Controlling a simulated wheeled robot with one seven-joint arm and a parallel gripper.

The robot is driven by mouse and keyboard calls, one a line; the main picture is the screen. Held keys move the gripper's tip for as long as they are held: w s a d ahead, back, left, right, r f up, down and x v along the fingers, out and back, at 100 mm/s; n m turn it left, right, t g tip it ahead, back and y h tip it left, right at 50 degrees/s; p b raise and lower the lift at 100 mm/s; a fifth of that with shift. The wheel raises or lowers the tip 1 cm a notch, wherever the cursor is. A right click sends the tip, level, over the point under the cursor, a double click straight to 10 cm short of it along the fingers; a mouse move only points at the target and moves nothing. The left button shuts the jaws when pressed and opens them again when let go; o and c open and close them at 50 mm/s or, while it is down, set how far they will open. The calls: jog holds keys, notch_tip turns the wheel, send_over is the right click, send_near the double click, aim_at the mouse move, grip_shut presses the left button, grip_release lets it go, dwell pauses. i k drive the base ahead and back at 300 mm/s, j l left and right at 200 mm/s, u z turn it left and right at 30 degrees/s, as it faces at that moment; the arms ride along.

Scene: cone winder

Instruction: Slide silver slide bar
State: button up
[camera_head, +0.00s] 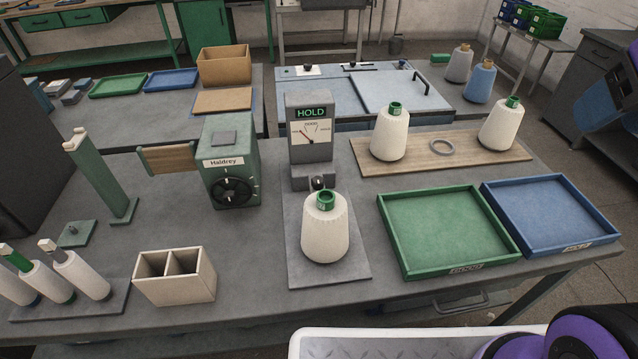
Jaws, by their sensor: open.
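I cannot tell for certain which part is the silver slide bar. A thin pale bar with dark ends (364,66) lies along the back of the light-blue bench top (318,92), behind the main table. It is small and its details are unclear. Dark knobs stand near it, and a black handle (421,86) sits on the panel to its right. My gripper is not in view. Only purple and black parts of my own body show at the right edge and lower right.
A gauge marked HOLD (311,128) stands behind a white yarn cone (325,232) on the main table. More cones stand on a wooden board (470,157). A green tray (440,232) and blue tray (548,215) lie at right. A Haldrey box (230,160) stands left of the gauge.

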aim_at(316, 181)
jog(key=k+j, duration=0.1)
jog(key=j, duration=0.3)
jog(key=j+z, duration=0.1)
jog(key=j, duration=0.3)
jog(key=k+j, duration=0.15)
jog(key=j, duration=0.25)
jog(key=k+j+z, duration=0.1)
jog(key=j, duration=0.3)
jog(key=i+l+u, duration=0.15)
jog(key=i+l, duration=0.05)
jog(key=i, duration=0.1)
